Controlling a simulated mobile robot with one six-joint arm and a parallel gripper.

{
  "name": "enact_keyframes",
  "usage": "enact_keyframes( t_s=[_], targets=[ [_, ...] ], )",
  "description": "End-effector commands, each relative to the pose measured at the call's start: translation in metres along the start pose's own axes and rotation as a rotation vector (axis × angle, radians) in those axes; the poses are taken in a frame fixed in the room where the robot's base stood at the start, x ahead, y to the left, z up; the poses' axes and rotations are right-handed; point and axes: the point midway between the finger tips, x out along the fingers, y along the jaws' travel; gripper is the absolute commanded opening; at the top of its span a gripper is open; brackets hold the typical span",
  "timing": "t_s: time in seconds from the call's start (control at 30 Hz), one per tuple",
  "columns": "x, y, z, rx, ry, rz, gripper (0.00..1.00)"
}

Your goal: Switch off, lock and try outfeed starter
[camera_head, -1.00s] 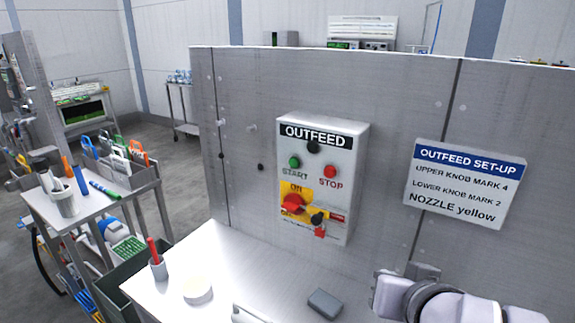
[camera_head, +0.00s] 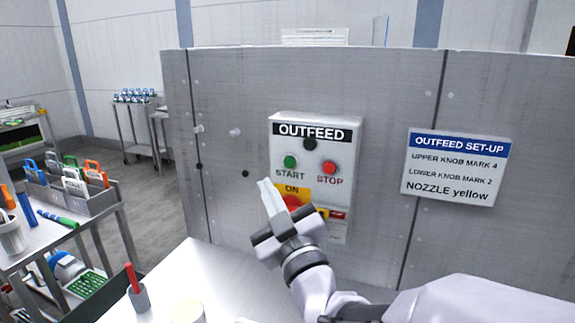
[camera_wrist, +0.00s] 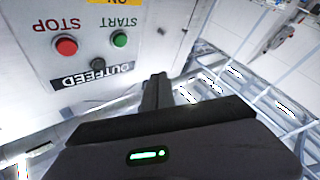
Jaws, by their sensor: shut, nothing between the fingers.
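The grey OUTFEED starter box (camera_head: 345,150) is mounted on the metal panel. Its green START button (camera_head: 290,161), red STOP button (camera_head: 329,167) and a dark round lamp or button (camera_head: 310,144) show. The wrist view shows the START button (camera_wrist: 120,39) and STOP button (camera_wrist: 65,46) upside down. The red rotary handle (camera_head: 292,202) on its yellow plate is mostly hidden behind my gripper, so its position cannot be told. My gripper (camera_head: 265,184) is shut and empty, in front of the box's lower left, fingers pointing up. I cannot tell whether it touches anything. The lock area is hidden.
An OUTFEED SET-UP sign (camera_head: 455,167) hangs right of the box. A cart with a tray of coloured padlocks (camera_head: 70,195) stands left.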

Motion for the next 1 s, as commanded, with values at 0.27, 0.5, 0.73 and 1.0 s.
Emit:
enact_keyframes(
  t_s=[0.27,0.5,0.73,1.0],
  targets=[
    [0.012,0.010,0.007,-0.001,-0.004,0.002,0.00],
    [0.037,0.029,0.024,-0.001,-0.003,0.001,0.00],
    [0.054,0.040,0.042,0.000,-0.001,0.001,0.00],
    [0.061,0.045,0.046,0.001,-0.002,0.001,0.00]
  ],
)
